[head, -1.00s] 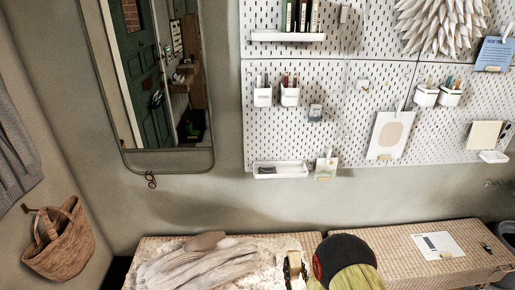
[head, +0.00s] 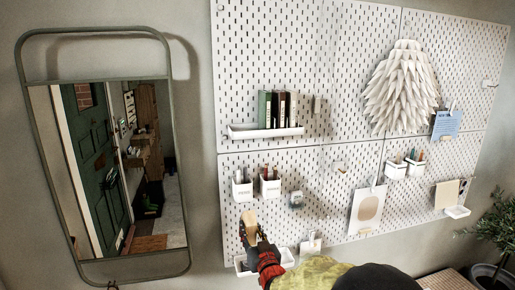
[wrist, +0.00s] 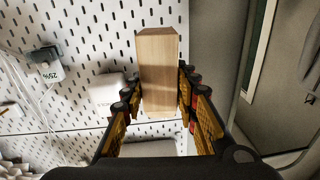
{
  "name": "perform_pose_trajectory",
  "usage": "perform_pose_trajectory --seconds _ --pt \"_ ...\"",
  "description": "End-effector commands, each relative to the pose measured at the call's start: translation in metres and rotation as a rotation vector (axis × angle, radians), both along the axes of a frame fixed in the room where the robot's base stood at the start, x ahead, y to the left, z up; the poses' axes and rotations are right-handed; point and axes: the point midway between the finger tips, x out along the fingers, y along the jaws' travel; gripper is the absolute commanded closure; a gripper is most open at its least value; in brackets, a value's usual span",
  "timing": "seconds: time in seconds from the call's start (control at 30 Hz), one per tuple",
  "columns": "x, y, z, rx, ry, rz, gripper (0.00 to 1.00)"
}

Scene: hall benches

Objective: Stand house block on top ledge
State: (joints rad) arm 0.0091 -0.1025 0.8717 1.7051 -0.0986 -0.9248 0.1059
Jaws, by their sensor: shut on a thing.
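The house block (head: 249,225) is pale wood with a pointed end. My gripper (head: 258,243) is shut on it, in front of the lower left of the pegboard. The top ledge (head: 265,132) is a white shelf, higher and slightly right of the block. Several upright books (head: 278,108) stand along its middle and right; a short stretch at its left end looks bare. The gripper partly hides a lower white ledge (head: 285,257).
Two white pen cups (head: 256,188) hang between the block and the top ledge. A tall mirror (head: 110,160) is on the wall at left. Cards (head: 367,210) and a white feathery ornament (head: 402,88) hang at right. A plant (head: 495,235) stands at lower right.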

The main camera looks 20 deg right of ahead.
Motion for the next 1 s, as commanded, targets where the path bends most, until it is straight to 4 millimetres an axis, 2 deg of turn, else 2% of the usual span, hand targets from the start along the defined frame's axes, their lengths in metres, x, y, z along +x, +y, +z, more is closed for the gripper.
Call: perform_pose_trajectory --seconds 0.03,0.3,0.5,0.6,0.7,0.8,0.9,1.0 --pt "0.004 0.0 0.039 -0.002 -0.01 0.0 1.0" --pt "0.007 -0.002 0.184 -0.017 -0.009 -0.004 1.0" --pt "-0.008 -0.006 0.289 -0.03 -0.009 -0.016 1.0" --pt "-0.02 -0.009 0.334 -0.035 -0.007 -0.025 1.0" --pt "-0.031 -0.011 0.368 -0.039 -0.006 -0.033 1.0" --pt "-0.04 -0.013 0.392 -0.041 -0.004 -0.04 1.0" --pt "-0.046 -0.014 0.405 -0.043 -0.004 -0.043 1.0" --pt "-0.048 -0.015 0.409 -0.044 -0.001 -0.045 1.0"
